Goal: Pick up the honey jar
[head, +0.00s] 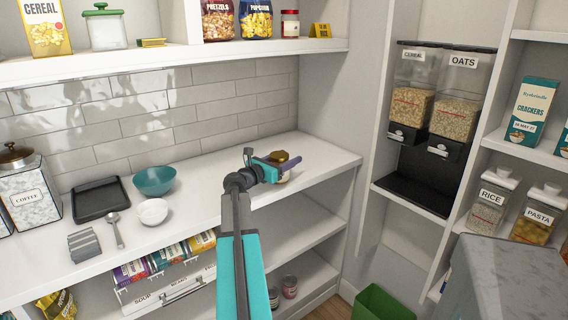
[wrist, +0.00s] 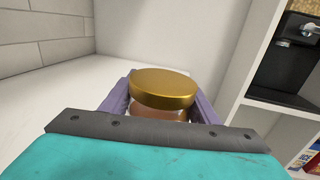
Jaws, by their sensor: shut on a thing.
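The honey jar has a gold lid and an amber body. It is at the right end of the white counter in the head view (head: 279,158), partly hidden behind my gripper (head: 277,167). In the wrist view the jar's gold lid (wrist: 164,88) sits between the two purple fingers of my gripper (wrist: 160,105), with a strip of its body below the lid. The fingers are shut on the jar from both sides. The jar looks upright. Its base is hidden, so I cannot tell whether it touches the counter.
On the counter (head: 210,212) to the left are a teal bowl (head: 154,181), a white bowl (head: 152,212), a spoon (head: 116,230), a black tray (head: 100,199) and a coffee canister (head: 28,190). A shelf (head: 180,55) hangs above. Cereal dispensers (head: 435,105) stand right of the corner wall.

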